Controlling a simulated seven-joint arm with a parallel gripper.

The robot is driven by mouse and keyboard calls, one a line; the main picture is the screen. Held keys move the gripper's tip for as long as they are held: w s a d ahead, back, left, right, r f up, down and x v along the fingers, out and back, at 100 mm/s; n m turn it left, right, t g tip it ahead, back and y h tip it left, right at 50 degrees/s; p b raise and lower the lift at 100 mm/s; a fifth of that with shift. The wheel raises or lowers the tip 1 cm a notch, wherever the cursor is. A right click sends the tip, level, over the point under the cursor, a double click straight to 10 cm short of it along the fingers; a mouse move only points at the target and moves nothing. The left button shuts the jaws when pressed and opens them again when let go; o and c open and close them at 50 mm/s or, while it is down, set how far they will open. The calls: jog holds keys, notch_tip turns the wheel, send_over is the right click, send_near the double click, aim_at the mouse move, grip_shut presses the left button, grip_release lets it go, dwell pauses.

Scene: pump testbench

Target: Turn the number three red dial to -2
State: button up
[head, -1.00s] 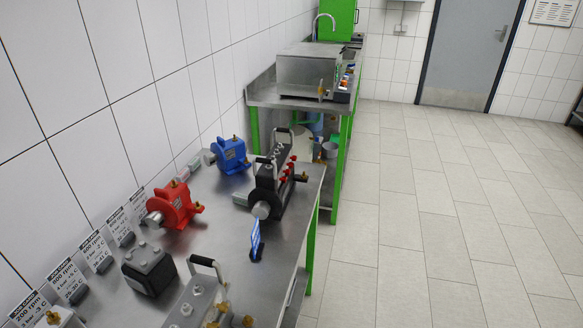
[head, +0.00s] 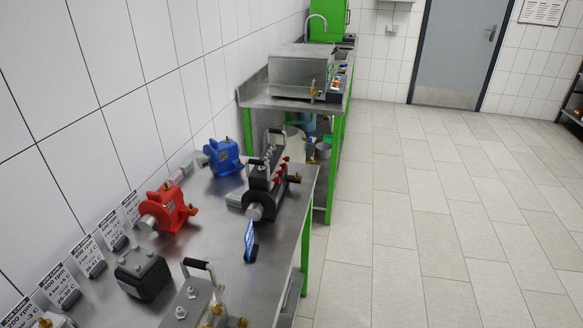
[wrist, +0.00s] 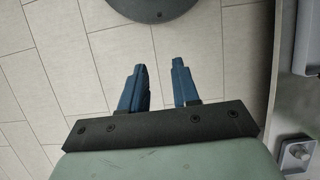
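Several small red dials (head: 281,170) sit in a row on the side of a black pump unit (head: 256,202), at the far end of the near steel bench in the head view. The dials are tiny here; I cannot read their numbers or settings or tell which is number three. My gripper (wrist: 159,66) shows only in the wrist view. Its two blue fingers are apart with nothing between them, above the tiled floor. It is away from the black unit, which I cannot make out in the wrist view.
The steel bench (head: 205,240) also holds a red pump (head: 168,207), a blue pump (head: 222,157), a dark block (head: 143,270), a small blue-faced display (head: 250,240) and label cards (head: 88,255). A second bench (head: 262,98) stands behind. The tiled floor (head: 430,220) to the right is clear.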

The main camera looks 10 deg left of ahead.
aim_at(283, 166)
jog(key=w+a+r+m+t+y, duration=0.15)
jog(key=w+a+r, duration=0.25)
jog(key=w+r, duration=0.55)
jog(key=w+a+r+t+y, duration=0.25)
jog(key=w+r, duration=0.35)
jog(key=w, duration=0.6)
jog(key=w+a+r+t+y, duration=0.15)
jog(key=w+a+r, duration=0.25)
jog(key=w+r, duration=0.55)
jog(key=w+a+r+m+g+y, duration=0.1)
jog(key=w+a+r+m+y, duration=0.25)
jog(key=r, duration=0.55)
jog(key=w+a+r+m+y, duration=0.2)
jog(key=a+r+m+y, duration=0.25)
jog(key=r, duration=0.45)
jog(key=w+a+r+m+g+y, duration=0.1)
jog(key=w+a+r+m+y, duration=0.3)
jog(key=r, duration=0.4)
jog(key=a+n, duration=0.1)
jog(key=a, duration=1.2)
jog(key=shift+s+r, duration=0.2)
jog(key=shift+s, duration=0.25)
jog(key=shift+a+t+y, duration=0.1)
jog(key=shift+t+y, duration=0.15)
